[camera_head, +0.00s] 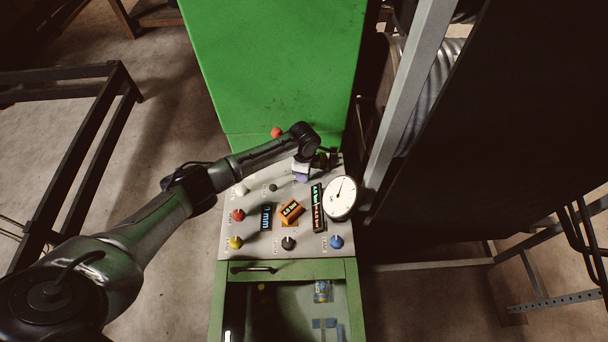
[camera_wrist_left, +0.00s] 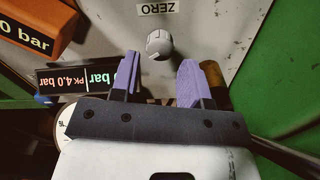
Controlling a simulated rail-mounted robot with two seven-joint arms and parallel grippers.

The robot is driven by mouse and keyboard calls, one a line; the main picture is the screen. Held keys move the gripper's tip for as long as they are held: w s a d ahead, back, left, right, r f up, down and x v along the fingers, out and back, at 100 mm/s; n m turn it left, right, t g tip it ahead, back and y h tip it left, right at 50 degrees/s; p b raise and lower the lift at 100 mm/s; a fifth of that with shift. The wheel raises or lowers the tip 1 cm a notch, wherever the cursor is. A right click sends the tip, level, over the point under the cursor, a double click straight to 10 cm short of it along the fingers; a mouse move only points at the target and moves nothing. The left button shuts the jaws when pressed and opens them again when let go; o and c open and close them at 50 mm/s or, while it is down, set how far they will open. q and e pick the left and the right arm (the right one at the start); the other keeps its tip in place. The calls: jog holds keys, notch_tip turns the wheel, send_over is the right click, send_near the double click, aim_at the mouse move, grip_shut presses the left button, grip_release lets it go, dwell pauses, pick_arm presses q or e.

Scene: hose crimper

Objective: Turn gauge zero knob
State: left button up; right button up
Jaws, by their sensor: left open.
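The grey-white zero knob (camera_wrist_left: 159,45) with a pointer line sits on the pale panel, beside the upside-down ZERO label (camera_wrist_left: 160,8) in the left wrist view. My left gripper (camera_wrist_left: 161,80) is open, its two purple fingers pointing toward the knob, one to each side of it in the picture, with the knob beyond the tips. Whether they touch it, I cannot tell. In the head view my left gripper (camera_head: 301,176) is over the upper part of the panel, and I cannot make out the zero knob there. The white round gauge (camera_head: 341,197) stands to its right.
A green cabinet (camera_head: 270,65) rises behind. An open drawer (camera_head: 352,305) is in front.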

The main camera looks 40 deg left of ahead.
pick_arm(q)
notch_tip(320, 180, up, 10)
dwell(0.4)
jog(key=shift+r, duration=0.1)
dwell(0.5)
